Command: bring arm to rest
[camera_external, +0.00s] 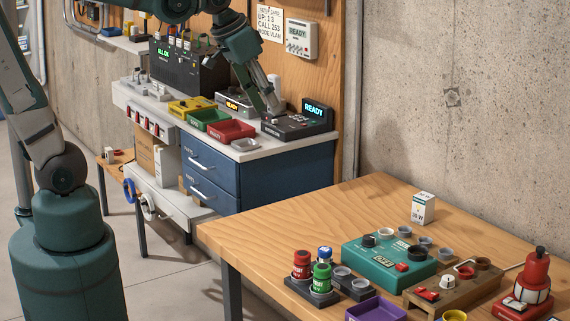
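My arm reaches from the left foreground over the far workbench (262,158). My gripper (272,108) points down at the right part of that bench, just above or at a dark device with a lit READY screen (315,108). The fingers are small and partly merged with the device behind them, so I cannot tell whether they are open or shut, or whether they touch it. I see nothing clearly held.
Yellow, green and red bins (231,131) stand left of my gripper, with a black ALL OK unit (180,70) behind. The near wooden table (270,225) holds a teal box (385,262), red and green bottles and a red lamp-like item (534,275). Its left part is clear.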

